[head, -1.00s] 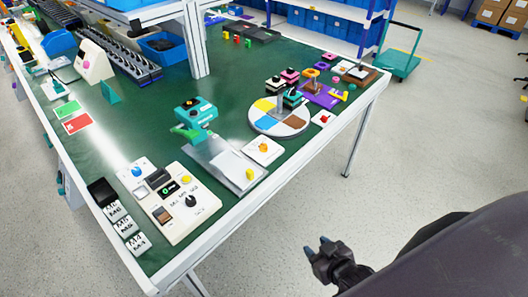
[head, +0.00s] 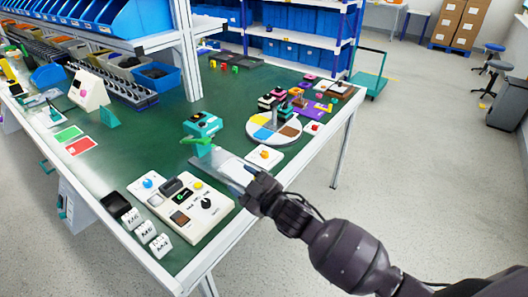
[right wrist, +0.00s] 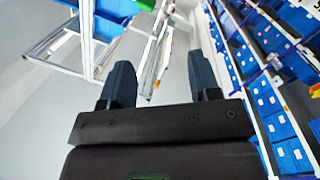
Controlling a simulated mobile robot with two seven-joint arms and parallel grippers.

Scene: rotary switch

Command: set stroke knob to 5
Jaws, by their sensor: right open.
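A white control panel (head: 184,213) lies near the table's front edge. My right gripper (head: 252,172) is at the table's front edge, to the right of and above the panel in the picture, apart from the knob. In the right wrist view the right gripper (right wrist: 162,78) is open and empty. My left gripper is not in view.
A small white plate with an orange knob (head: 265,154) and a round coloured disc (head: 273,127) lie beyond the gripper.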

